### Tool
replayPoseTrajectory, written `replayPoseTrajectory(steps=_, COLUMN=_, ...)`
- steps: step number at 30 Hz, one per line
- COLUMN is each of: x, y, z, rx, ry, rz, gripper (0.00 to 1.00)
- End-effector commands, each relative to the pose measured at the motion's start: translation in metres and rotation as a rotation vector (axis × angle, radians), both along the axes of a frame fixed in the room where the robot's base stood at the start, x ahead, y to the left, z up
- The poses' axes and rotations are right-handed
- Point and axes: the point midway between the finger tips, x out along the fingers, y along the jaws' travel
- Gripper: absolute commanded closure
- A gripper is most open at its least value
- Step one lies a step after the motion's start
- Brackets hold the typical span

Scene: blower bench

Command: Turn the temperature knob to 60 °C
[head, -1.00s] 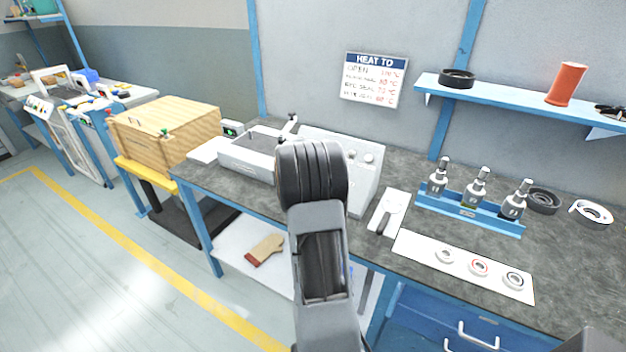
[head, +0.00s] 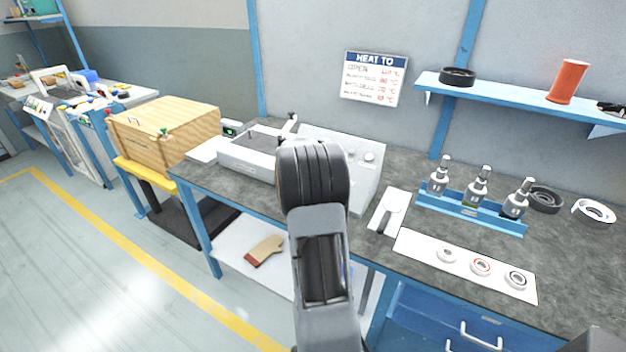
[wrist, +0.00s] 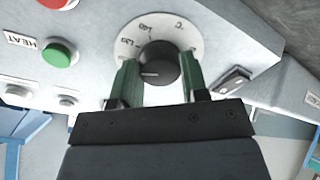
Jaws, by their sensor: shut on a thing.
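The temperature knob (wrist: 158,64) is black and round, with a light pointer line towards the left of the wrist view. It sits on a pale round dial (wrist: 188,38) with printed numbers and a °C mark; the numbers are too blurred to read surely. My gripper (wrist: 158,75) has its two green fingers on either side of the knob and is shut on it. In the head view my arm covers the gripper and much of the white blower panel (head: 365,185).
In the wrist view a green button (wrist: 58,54) beside a HEAT label (wrist: 22,41) and a red button are left of the dial. A black switch (wrist: 234,80) is at its right. A HEAT TO sign (head: 374,78) hangs on the wall. Bottles stand in a blue rack (head: 470,212).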

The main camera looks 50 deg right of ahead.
Motion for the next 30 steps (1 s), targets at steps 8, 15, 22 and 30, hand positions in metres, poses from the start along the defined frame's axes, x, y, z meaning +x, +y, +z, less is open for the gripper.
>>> replayPoseTrajectory(steps=8, x=0.001, y=0.0007, z=0.0001, rx=-0.044, ry=0.18, rz=0.188, gripper=0.83)
replayPoseTrajectory(steps=15, x=0.0014, y=0.0008, z=0.0009, rx=-0.083, ry=0.337, rz=0.348, gripper=0.83)
replayPoseTrajectory(steps=22, x=0.0017, y=0.0009, z=0.0009, rx=-0.12, ry=0.488, rz=0.504, gripper=0.83)
replayPoseTrajectory(steps=30, x=0.0019, y=0.001, z=0.0015, rx=-0.164, ry=0.663, rz=0.685, gripper=0.83)
